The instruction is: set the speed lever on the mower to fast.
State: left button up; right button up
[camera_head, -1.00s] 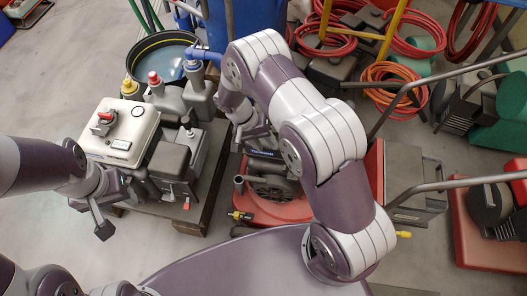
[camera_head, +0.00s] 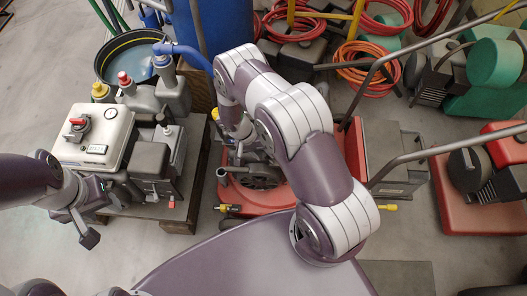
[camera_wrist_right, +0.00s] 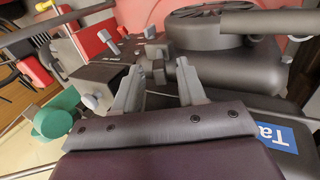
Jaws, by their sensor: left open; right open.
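The mower has a red deck (camera_head: 275,199) and a dark engine (camera_head: 257,178), partly covered by my right arm in the head view. My right gripper (camera_head: 247,152) is at the engine's far side. In the right wrist view its two grey fingers (camera_wrist_right: 160,98) are open, with nothing clearly held. Small dark grey blocky parts (camera_wrist_right: 155,62) of the engine lie just ahead of the fingertips. I cannot tell which part is the speed lever. My left gripper (camera_head: 78,222) is open and empty, left of the mower.
A white-topped machine (camera_head: 95,135) stands on a wooden platform (camera_head: 180,212) left of the mower. Bottles (camera_head: 172,90), a black tub (camera_head: 130,50) and a blue barrel (camera_head: 225,25) are behind. The mower's handle (camera_head: 415,157) extends right. Another red machine (camera_head: 465,205) stands at far right.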

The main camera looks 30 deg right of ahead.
grip_shut()
